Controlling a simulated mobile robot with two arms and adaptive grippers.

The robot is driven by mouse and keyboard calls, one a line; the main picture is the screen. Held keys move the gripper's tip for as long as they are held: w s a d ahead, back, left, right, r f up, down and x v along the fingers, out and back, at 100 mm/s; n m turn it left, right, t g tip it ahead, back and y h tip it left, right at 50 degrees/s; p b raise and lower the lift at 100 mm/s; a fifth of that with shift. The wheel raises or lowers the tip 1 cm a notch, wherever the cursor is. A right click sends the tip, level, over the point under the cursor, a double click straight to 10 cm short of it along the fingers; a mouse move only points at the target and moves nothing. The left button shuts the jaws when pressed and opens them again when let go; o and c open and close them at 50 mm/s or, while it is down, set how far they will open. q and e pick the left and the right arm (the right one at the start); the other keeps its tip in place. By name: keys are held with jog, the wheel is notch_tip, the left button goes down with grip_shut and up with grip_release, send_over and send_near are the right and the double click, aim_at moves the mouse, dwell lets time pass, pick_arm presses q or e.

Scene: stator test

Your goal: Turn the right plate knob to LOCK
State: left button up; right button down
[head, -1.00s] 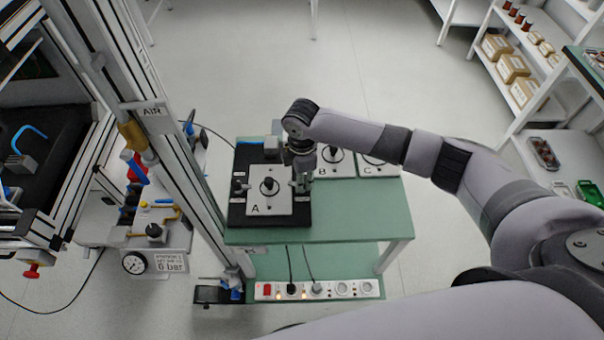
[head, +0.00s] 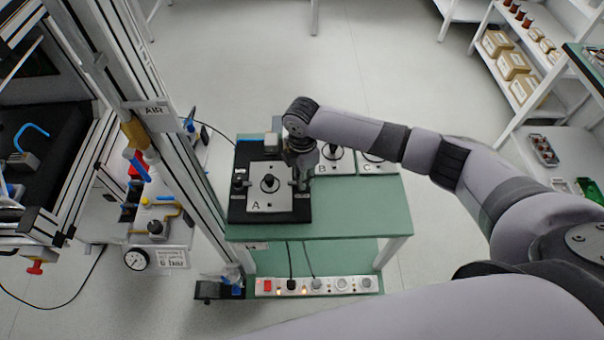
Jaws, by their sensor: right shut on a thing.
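Plate A (head: 283,202), a light square plate with a black knob in its middle (head: 270,183), lies on a black base (head: 240,216) on the green table. A small dark knob (head: 239,182) stands at the base's left side. My right gripper (head: 302,183) points down at the right edge of plate A, where the right plate knob sits. It is shut on that knob, which the fingers mostly hide. The knob's turn angle and its label cannot be read. My left gripper is not in view.
Plates B (head: 322,170) and C (head: 364,168) lie behind and right of my gripper. The green table (head: 365,215) is clear at its front right. A metal post with an AIR sign (head: 152,110) stands left of the table. A power strip (head: 330,286) lies below.

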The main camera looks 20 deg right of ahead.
jog(key=c, duration=1.4)
grip_release()
jog(key=shift+o, duration=0.2)
notch_tip(320, 180, up, 12)
